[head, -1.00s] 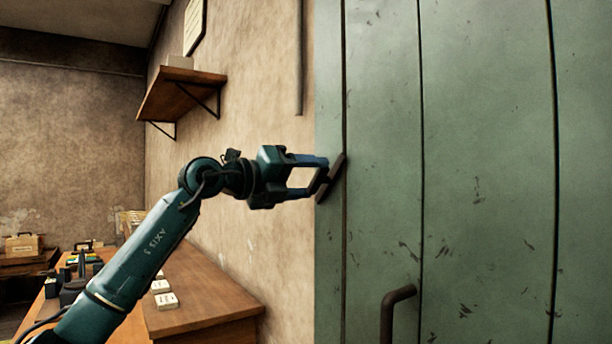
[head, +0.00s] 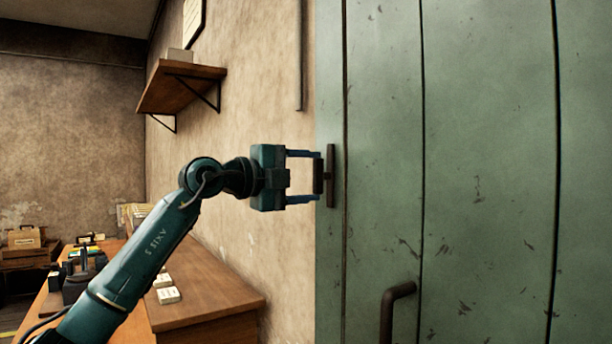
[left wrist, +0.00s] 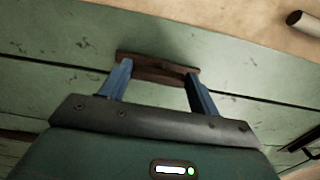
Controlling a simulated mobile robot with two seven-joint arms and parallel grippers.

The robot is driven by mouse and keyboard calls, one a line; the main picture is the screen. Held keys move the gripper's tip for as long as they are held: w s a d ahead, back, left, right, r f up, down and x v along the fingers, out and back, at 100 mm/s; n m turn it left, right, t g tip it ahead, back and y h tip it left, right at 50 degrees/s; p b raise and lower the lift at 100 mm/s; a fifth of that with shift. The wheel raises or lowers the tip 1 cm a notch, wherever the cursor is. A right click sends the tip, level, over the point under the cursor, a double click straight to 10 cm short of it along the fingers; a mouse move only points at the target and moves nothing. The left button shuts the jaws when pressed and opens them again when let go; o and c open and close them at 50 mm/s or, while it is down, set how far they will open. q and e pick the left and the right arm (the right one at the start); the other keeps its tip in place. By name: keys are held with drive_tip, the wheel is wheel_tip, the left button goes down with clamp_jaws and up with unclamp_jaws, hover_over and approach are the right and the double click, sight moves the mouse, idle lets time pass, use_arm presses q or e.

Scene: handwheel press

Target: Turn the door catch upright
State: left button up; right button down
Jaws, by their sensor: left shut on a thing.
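The door catch (head: 331,176) is a dark brown bar near the left edge of the green plank door (head: 480,170). In the head view it stands upright. My left gripper (head: 318,176) reaches it from the left, with its two blue fingers one above the other and shut on the catch. In the left wrist view the catch (left wrist: 158,68) lies across the tips of my left gripper (left wrist: 160,80), against the green door. The exact contact of the fingertips is hard to see. My right gripper is not in view.
A dark door handle (head: 392,312) sticks out from the door below the catch. A wooden shelf (head: 180,88) and a thin vertical pipe (head: 300,55) are on the wall at left. A wooden bench (head: 205,295) stands below my left arm. Space before the door's right side is clear.

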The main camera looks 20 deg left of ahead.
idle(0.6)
use_arm(q)
drive_tip(key=o, duration=1)
drive_tip(key=b+v, duration=0.3)
drive_tip(key=v, duration=1)
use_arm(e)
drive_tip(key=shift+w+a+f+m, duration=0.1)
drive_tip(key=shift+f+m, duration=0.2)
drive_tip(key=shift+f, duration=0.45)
